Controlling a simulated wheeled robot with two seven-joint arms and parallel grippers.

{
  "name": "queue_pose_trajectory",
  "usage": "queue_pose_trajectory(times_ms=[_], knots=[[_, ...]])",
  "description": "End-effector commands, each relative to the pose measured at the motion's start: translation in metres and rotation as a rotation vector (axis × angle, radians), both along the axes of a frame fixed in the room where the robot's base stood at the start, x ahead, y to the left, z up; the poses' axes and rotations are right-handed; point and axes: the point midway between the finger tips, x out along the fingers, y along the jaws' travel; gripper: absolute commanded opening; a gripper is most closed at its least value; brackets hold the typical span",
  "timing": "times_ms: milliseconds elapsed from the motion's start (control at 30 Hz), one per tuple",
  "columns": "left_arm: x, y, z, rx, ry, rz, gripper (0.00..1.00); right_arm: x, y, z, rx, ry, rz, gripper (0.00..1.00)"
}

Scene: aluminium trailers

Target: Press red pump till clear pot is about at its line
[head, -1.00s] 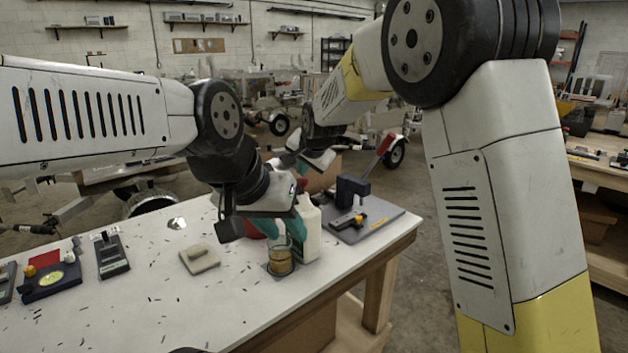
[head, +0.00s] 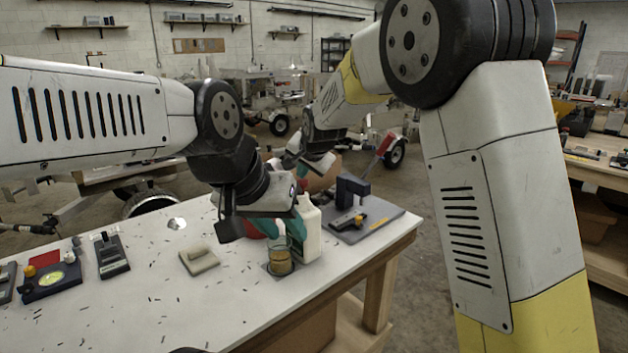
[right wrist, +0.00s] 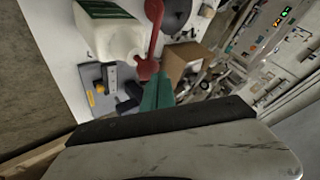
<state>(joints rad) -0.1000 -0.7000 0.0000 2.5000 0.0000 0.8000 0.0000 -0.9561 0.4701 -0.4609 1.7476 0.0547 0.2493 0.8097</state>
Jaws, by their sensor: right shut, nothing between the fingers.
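The clear pot (head: 281,262) stands on a small dark pad near the table's front edge, with amber liquid in it; I cannot make out its line. A white jug (head: 311,238) stands right behind it and also shows in the right wrist view (right wrist: 105,35). The red pump (right wrist: 153,42) rises beside the jug in that view. My left gripper (head: 290,232) has teal fingers against the jug's left side, behind the pot; its grip is hidden. My right gripper (right wrist: 158,92) is shut and empty, its teal tips close to the pump's red head; contact is unclear.
A grey board (head: 372,222) with a dark blue clamp-like block (head: 351,190) lies right of the jug. A beige block (head: 199,259) lies left of the pot. Dark devices stand farther left on the white table (head: 150,315). A cardboard box (right wrist: 186,62) stands beyond the pump.

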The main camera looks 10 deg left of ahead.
Motion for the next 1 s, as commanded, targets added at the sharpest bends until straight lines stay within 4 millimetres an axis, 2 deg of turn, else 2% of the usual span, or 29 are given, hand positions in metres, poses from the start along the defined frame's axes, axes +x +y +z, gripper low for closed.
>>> queue_pose_trajectory(times_ms=[1000], knots=[[0.000,0.000,0.000,0.000,0.000,0.000,0.36,-0.001,0.000,-0.015,-0.002,0.005,0.001,0.00]])
